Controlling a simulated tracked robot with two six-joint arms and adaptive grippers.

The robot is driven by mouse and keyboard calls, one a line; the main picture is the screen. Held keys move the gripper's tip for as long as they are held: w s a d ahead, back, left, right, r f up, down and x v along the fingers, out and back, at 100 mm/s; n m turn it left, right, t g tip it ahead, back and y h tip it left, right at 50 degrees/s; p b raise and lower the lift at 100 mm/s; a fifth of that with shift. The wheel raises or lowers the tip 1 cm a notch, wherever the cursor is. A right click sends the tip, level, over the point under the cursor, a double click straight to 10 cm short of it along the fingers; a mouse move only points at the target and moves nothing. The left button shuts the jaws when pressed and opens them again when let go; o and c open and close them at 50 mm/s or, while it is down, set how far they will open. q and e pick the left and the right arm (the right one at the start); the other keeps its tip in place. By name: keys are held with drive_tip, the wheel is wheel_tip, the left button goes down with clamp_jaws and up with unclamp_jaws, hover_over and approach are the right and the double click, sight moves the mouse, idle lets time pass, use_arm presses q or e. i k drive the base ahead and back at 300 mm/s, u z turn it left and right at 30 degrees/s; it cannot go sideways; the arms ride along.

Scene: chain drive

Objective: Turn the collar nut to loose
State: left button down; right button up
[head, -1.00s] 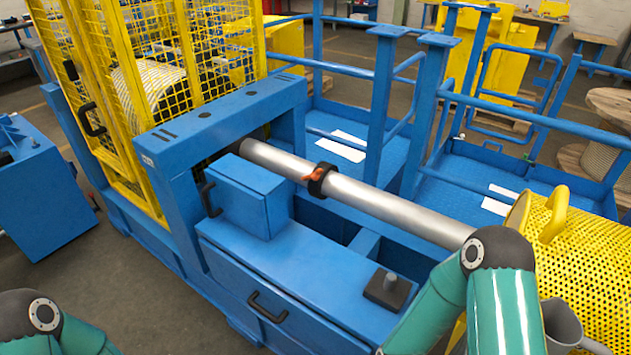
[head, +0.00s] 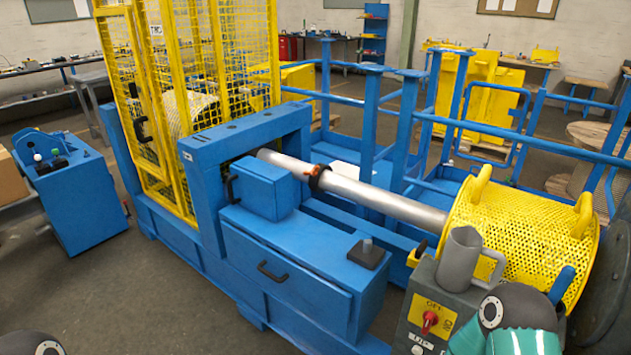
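The collar nut (head: 319,177) is a dark ring around the steel shaft (head: 385,201), with an orange handle or tab on its upper left side. The shaft runs from the blue frame (head: 195,171) to the yellow perforated guard (head: 485,215). Neither gripper is in view. Nothing of mine touches the collar nut.
A grey control box (head: 425,318) with a red switch (head: 430,321) stands at the lower right, with a grey jug (head: 460,258) on top. A yellow mesh cage (head: 175,110) rises behind the frame. Open floor lies at the lower left.

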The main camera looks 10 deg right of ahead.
sight(314, 172)
drive_tip(key=u, duration=0.35)
drive_tip(key=i, duration=0.55)
drive_tip(key=u, duration=0.4)
drive_tip(key=i, duration=1.25)
drive_tip(key=z, duration=0.6)
